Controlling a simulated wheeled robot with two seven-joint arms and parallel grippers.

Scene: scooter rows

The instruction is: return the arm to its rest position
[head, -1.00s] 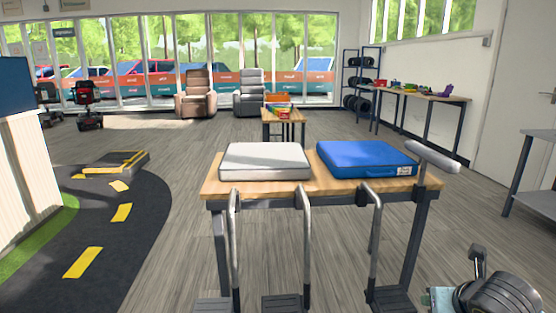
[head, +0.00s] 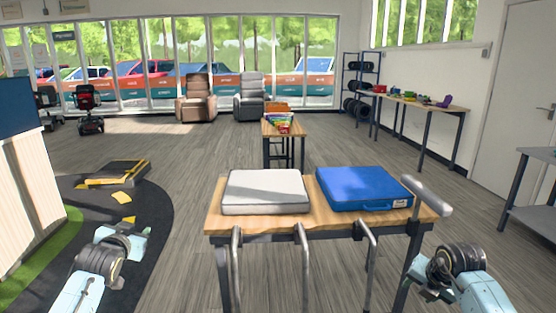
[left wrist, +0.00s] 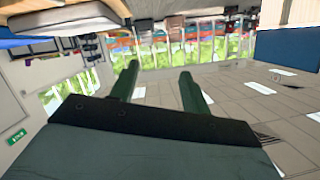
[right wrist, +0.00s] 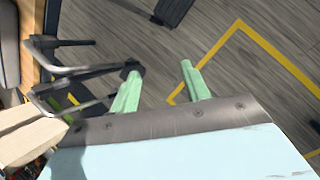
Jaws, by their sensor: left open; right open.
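My left arm comes in at the lower left of the head view, over the black floor mat. Its gripper's two fingers (left wrist: 157,88) show apart and empty in the left wrist view. My right arm is at the lower right of the head view, beside the table's right end. Its gripper's green fingers (right wrist: 162,84) are apart with nothing between them in the right wrist view. Neither arm touches the table (head: 270,221) in the head view.
A light grey cushion (head: 265,190) and a blue cushion (head: 362,188) lie on the table. A grey padded handle (head: 427,195) rises at its right end, near my right arm. Metal tube frames stand at its front. A low black-and-yellow platform (head: 115,174) sits left. Grey floor is open beyond.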

